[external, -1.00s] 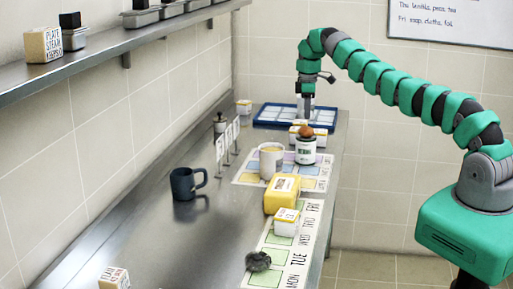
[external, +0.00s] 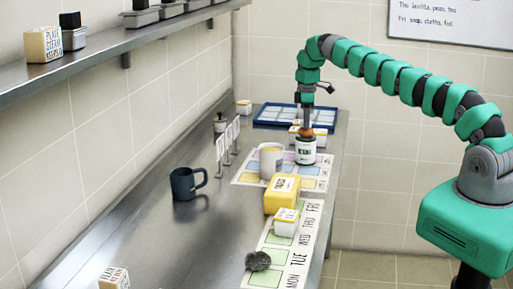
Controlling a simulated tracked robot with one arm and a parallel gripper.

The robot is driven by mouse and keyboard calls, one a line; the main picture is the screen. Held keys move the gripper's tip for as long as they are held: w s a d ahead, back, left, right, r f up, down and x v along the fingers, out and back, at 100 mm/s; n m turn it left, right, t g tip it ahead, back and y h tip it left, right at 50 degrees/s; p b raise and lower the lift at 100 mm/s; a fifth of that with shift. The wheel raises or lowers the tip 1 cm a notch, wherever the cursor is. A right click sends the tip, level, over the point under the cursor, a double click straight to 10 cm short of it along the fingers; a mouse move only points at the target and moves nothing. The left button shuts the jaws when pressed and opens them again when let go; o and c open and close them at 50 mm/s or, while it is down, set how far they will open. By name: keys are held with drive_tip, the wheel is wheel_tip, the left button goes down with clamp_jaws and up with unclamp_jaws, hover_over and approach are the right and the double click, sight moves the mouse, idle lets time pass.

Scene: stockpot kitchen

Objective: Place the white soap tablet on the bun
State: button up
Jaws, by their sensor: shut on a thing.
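The brown round bun (external: 308,131) sits on top of a white labelled jar (external: 306,151) at the far end of the counter. My gripper (external: 307,125) points straight down over the jar, with its tip at the bun's top. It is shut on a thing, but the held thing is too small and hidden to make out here. I cannot pick out the white soap tablet for certain, nor tell whether anything touches the bun.
A cream mug (external: 271,161) stands left of the jar. A yellow box (external: 282,195), a white box (external: 286,223) and a grey lump (external: 258,261) lie nearer. A blue tray (external: 268,116) is behind, a dark mug (external: 183,184) left.

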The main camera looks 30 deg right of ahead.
drive_tip(key=o, duration=1)
drive_tip(key=shift+f, duration=0.1)
drive_tip(key=shift+r, duration=0.2)
drive_tip(key=shift+w+r+b, duration=0.1)
drive_tip(key=shift+r+b, duration=0.3)
drive_tip(key=shift+r, duration=0.8)
drive_tip(key=shift+r+p, duration=2.05)
drive_tip(key=shift+r, duration=0.45)
